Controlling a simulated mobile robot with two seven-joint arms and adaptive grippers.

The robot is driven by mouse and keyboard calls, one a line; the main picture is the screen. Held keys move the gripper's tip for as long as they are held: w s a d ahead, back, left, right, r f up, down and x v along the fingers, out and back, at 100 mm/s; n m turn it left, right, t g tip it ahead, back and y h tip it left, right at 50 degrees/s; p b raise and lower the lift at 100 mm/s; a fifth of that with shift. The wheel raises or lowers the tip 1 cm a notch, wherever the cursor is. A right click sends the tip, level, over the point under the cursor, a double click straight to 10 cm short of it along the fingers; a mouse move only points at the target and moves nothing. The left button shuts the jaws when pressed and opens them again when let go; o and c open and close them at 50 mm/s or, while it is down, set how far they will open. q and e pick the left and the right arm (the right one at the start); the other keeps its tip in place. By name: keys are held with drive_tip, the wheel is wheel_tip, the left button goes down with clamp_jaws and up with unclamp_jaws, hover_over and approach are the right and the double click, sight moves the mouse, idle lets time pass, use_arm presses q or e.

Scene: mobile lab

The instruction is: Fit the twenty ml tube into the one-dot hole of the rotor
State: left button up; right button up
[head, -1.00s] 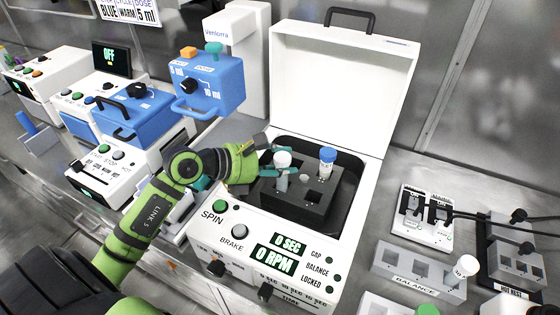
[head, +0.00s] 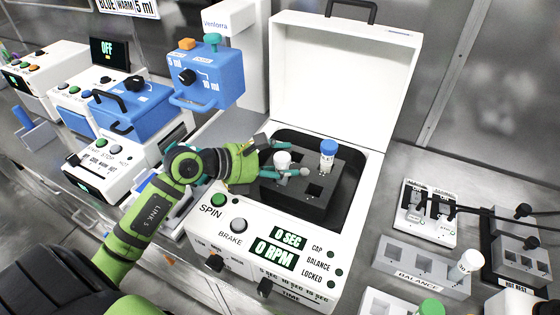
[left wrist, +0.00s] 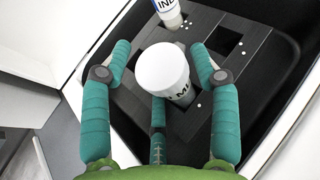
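The white-capped tube (head: 283,158) stands upright in a hole of the dark rotor (head: 330,199), with only its upper part showing. In the left wrist view its cap (left wrist: 164,68) hides most of the hole, and lettering ending in "ML" shows on its side. A single white dot lies on the rotor just right of it. My left gripper (head: 291,158) is open around the tube; in the left wrist view its teal fingers (left wrist: 166,88) are spread with gaps beside the cap. The right gripper is not in view.
A blue-capped tube (head: 328,152) stands in another rotor hole, close behind my fingers. The white centrifuge lid (head: 340,80) is open at the back. A grey balance block (head: 420,268) holds a white-capped tube (head: 468,263) at the right. Other rotor holes are empty.

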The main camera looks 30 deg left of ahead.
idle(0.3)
use_arm(q)
drive_tip(key=shift+s+a, duration=0.15)
drive_tip(key=v, duration=1.1)
drive_tip(key=shift+s+a+r, duration=0.2)
drive_tip(key=shift+s, duration=0.05)
drive_tip(key=shift+r, duration=0.1)
